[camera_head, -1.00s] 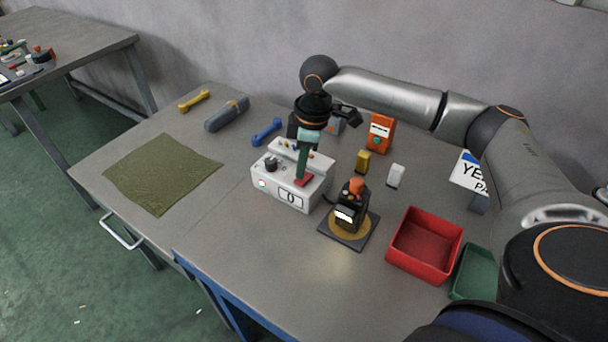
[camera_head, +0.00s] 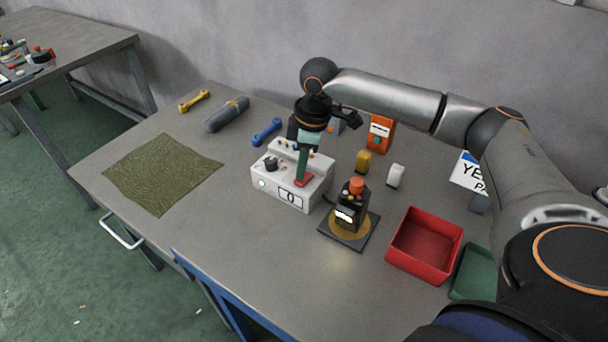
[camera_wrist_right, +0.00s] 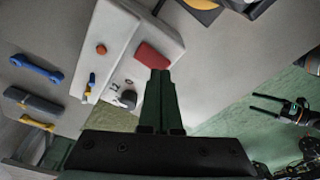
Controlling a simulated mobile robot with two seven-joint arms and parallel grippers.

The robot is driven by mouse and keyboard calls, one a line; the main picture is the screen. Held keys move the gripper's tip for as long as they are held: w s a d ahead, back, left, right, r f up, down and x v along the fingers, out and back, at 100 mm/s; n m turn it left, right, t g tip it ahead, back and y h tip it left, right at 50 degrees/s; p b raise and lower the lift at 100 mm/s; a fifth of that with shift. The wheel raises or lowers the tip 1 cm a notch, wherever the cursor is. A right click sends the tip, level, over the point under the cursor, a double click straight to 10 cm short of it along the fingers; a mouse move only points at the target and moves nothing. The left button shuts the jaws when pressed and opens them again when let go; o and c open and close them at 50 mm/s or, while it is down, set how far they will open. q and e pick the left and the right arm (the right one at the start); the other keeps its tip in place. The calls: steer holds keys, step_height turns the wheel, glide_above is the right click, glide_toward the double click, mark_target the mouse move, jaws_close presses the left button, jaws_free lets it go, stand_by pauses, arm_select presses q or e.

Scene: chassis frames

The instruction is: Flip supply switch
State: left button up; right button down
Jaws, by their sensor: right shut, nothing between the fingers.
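The white supply box (camera_head: 273,188) stands mid-table, with a dark knob (camera_head: 271,164), a front display and a small lit lamp (camera_head: 262,183). Its red rocker switch (camera_head: 304,182) is on the right part of the top. My right gripper (camera_head: 302,177) is shut and empty, pointing down with its green fingertips at the switch. In the wrist view the fingertips (camera_wrist_right: 160,73) meet the near edge of the red switch (camera_wrist_right: 151,57) and seem to touch it. My left gripper (camera_wrist_right: 268,104) shows only in the wrist view, fingers apart, away from the box.
A black device with an orange top (camera_head: 356,188) stands on a dark pad right of the box. A red bin (camera_head: 412,268) and a green bin (camera_head: 468,276) are farther right. An orange box (camera_head: 381,133) stands behind. The front left table is clear beside an olive mat (camera_head: 160,172).

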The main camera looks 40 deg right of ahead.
steer(key=shift+f, duration=0.75)
steer(key=shift+r, duration=0.1)
step_height(320, 180, up, 2)
steer(key=p, duration=0.3)
steer(key=shift+r, duration=0.25)
steer(key=shift+r+p, duration=0.8)
steer(key=shift+r, duration=1.4)
